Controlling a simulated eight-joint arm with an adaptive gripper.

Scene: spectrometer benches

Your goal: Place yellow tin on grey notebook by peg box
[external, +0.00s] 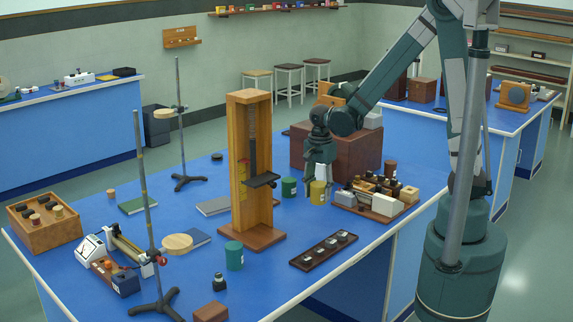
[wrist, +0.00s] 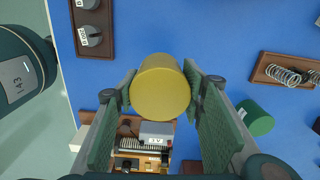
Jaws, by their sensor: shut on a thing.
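The yellow tin (external: 319,195) is between the fingers of my gripper (external: 319,178), near the back right of the blue bench. In the wrist view the tin (wrist: 160,90) fills the gap and both green finger pads of my gripper (wrist: 160,80) press its sides. Whether its base touches the bench is unclear. A grey notebook (external: 213,206) lies flat left of the tall wooden stand, which partly hides it. A wooden box with several pegs (external: 44,226) stands at the far left edge, apart from that notebook.
The wooden stand (external: 244,170) rises between tin and notebook. A green tin (external: 289,187) is close left of the yellow one. A green notebook (external: 137,205), a blue-grey notebook (external: 200,236) and two rod stands (external: 180,120) occupy the left. A component board (external: 372,203) is close right.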

